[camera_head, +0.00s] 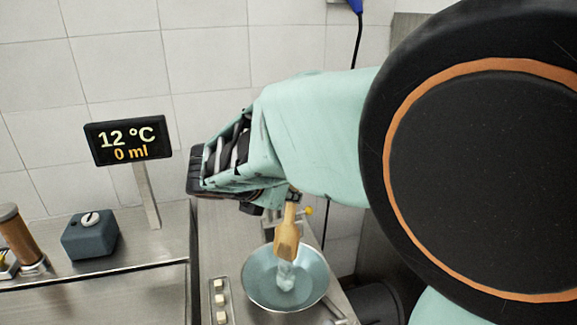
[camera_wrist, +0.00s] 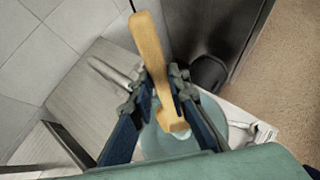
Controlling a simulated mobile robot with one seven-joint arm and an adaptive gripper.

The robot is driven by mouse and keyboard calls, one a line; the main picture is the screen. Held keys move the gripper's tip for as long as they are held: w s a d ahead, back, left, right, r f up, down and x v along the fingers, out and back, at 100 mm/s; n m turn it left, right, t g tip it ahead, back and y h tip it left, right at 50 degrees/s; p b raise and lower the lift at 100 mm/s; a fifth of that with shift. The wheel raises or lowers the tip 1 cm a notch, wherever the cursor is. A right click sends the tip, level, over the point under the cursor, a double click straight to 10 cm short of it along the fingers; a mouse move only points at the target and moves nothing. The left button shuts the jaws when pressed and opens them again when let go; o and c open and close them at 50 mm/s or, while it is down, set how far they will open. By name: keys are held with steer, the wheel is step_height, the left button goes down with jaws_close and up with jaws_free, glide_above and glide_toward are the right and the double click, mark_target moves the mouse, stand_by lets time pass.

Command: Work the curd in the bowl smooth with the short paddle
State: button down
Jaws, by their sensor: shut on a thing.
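My gripper (camera_wrist: 157,88) is shut on the short wooden paddle (camera_wrist: 150,45), with one finger on each side of it. In the head view the paddle (camera_head: 287,240) hangs nearly upright below my gripper, broad end down over the bowl. The metal bowl (camera_head: 255,273) stands on the counter, and its rim also shows behind the paddle in the wrist view (camera_wrist: 154,144). A whitish, glossy lump of curd (camera_head: 286,278) lies in the bowl, just under the paddle. I cannot tell whether the paddle touches it. My arm hides part of the area behind the bowl.
A dark box with a knob (camera_head: 90,235) stands at left. A strip of pale buttons (camera_head: 220,300) lies left of the bowl. A small yellow knob (camera_head: 308,211) is behind it. Tiled wall (camera_head: 110,70) closes the back.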

mark_target(286, 216)
steer(key=shift+w+d+f, duration=0.1)
steer(key=shift+w+d, duration=0.15)
steer(key=shift+w, duration=0.2)
step_height(286, 216, down, 6)
steer(key=b, duration=0.6)
steer(key=shift+s+f, duration=0.1)
steer(key=shift+f, duration=0.05)
stand_by(0.6)
steer(key=shift+s+d, duration=0.1)
steer(key=shift+s+d, duration=0.25)
steer(key=shift+d, duration=0.1)
steer(key=shift+a, duration=0.1)
steer(key=shift+w+a+f, duration=0.15)
steer(key=shift+w+a, duration=0.25)
steer(key=shift+a, duration=0.4)
steer(key=shift+d, duration=0.1)
